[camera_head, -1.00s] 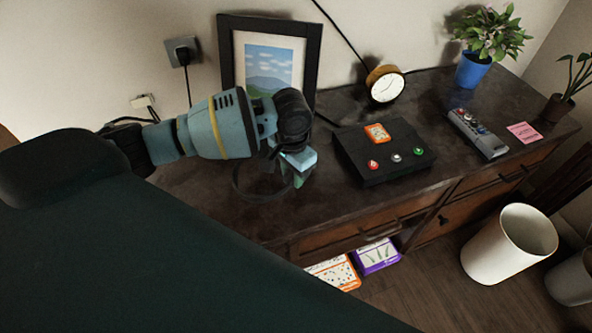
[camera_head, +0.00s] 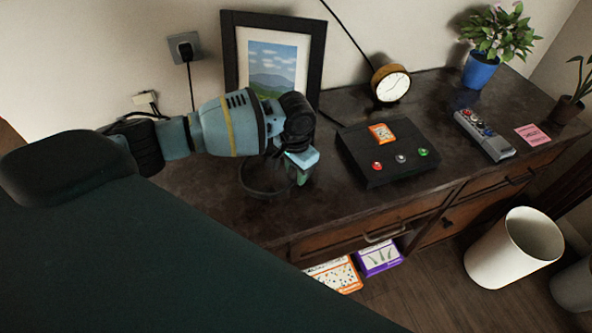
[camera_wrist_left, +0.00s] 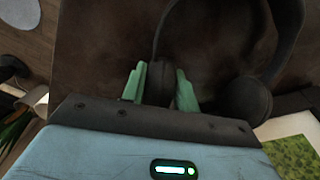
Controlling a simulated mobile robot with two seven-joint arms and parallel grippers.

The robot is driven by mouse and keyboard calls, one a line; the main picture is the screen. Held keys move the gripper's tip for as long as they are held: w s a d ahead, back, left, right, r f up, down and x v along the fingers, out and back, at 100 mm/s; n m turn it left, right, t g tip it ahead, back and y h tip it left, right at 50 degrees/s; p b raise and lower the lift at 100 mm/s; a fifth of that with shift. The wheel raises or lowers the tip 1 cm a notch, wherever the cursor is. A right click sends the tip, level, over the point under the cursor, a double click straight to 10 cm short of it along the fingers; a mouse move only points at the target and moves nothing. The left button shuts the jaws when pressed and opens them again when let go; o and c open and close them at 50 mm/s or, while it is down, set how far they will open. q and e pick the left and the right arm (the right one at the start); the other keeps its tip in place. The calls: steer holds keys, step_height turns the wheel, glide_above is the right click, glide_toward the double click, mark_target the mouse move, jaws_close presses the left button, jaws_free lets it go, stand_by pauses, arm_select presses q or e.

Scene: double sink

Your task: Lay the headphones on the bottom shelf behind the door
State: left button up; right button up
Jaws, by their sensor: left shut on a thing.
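The black headphones (camera_head: 262,193) are at the top of the dark dresser (camera_head: 225,205), left of the black button box. My left gripper (camera_head: 300,176) is shut on one ear cup. In the left wrist view that ear cup (camera_wrist_left: 160,84) sits between the green fingers of the left gripper (camera_wrist_left: 160,88), with the other ear cup (camera_wrist_left: 245,100) to the right and the band curving beyond. I cannot tell whether the headphones touch the top. A wooden door with a small knob (camera_head: 446,222) is on the dresser front; any shelf behind it is hidden. My right gripper is not in view.
A white bin (camera_head: 500,262) stands before the dresser. Orange (camera_head: 335,275) and purple (camera_head: 379,258) boxes lie low under the drawer.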

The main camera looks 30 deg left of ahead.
arm_select(q)
steer(key=shift+f, duration=0.1)
steer(key=o, duration=1.1)
step_height(320, 180, up, 11)
steer(key=shift+f+p, duration=0.15)
steer(key=shift+p, duration=0.5)
steer(key=shift+r, duration=0.8)
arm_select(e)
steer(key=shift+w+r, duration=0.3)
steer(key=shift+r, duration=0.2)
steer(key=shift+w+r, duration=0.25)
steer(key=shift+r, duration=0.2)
